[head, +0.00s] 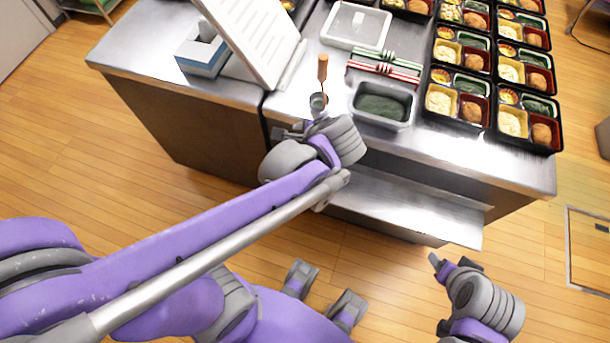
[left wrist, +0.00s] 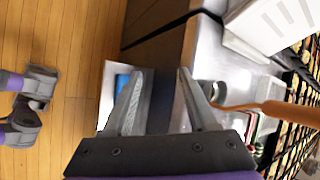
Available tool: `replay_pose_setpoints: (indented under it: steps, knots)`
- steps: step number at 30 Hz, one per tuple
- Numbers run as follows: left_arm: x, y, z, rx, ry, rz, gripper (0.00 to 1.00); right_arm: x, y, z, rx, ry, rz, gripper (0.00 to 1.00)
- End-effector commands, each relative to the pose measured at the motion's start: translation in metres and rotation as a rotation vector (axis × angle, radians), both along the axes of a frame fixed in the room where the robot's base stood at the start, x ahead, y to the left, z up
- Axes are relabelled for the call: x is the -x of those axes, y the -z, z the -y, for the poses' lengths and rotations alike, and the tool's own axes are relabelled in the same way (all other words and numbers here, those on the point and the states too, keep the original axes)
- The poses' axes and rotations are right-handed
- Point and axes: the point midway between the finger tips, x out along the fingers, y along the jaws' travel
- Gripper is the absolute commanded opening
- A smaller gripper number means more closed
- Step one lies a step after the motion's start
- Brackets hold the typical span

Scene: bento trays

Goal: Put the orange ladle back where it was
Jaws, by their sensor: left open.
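The orange ladle (head: 323,68) is at the counter's front edge in the head view, its orange handle pointing away and its small grey bowl close to my left gripper. In the left wrist view the ladle (left wrist: 290,112) lies to the right, outside the right finger. My left gripper (left wrist: 160,75) is open, with nothing seen between its fingers. In the head view, my left gripper (head: 288,132) is at the counter's front edge, partly hidden by its own wrist. My right gripper (head: 452,263) is low at the bottom right, away from the counter; its jaw opening is unclear.
A grey container of dark green food (head: 382,106) stands right of the ladle. Green and red striped sticks (head: 385,70) lie behind it. A white slanted panel (head: 258,42) and tissue box (head: 203,52) are at left. Several filled bento trays (head: 468,117) fill the right.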

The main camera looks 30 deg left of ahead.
Motion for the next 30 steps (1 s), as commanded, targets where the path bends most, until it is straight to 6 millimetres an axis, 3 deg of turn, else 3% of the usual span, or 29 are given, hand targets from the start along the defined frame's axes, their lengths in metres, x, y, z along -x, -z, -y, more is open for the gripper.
replay_pose_setpoints:
  steps: [1, 6, 12, 30]
  knots:
    - [0.019, 0.007, 0.004, 0.129, -0.096, 0.067, 0.58, 0.000, 0.000, 0.000, 0.000, 0.000, 0.000, 0.66]
    - [0.058, 0.023, 0.036, 0.548, -0.444, 0.276, 0.58, 0.000, 0.000, 0.000, 0.000, 0.000, 0.000, 0.66]
    - [0.074, 0.026, 0.059, 0.819, -0.704, 0.401, 0.58, 0.000, 0.000, 0.000, 0.000, 0.000, 0.000, 0.66]
    - [0.075, 0.026, 0.063, 0.865, -0.750, 0.419, 0.58, 0.000, 0.000, 0.000, 0.000, 0.000, 0.000, 0.66]
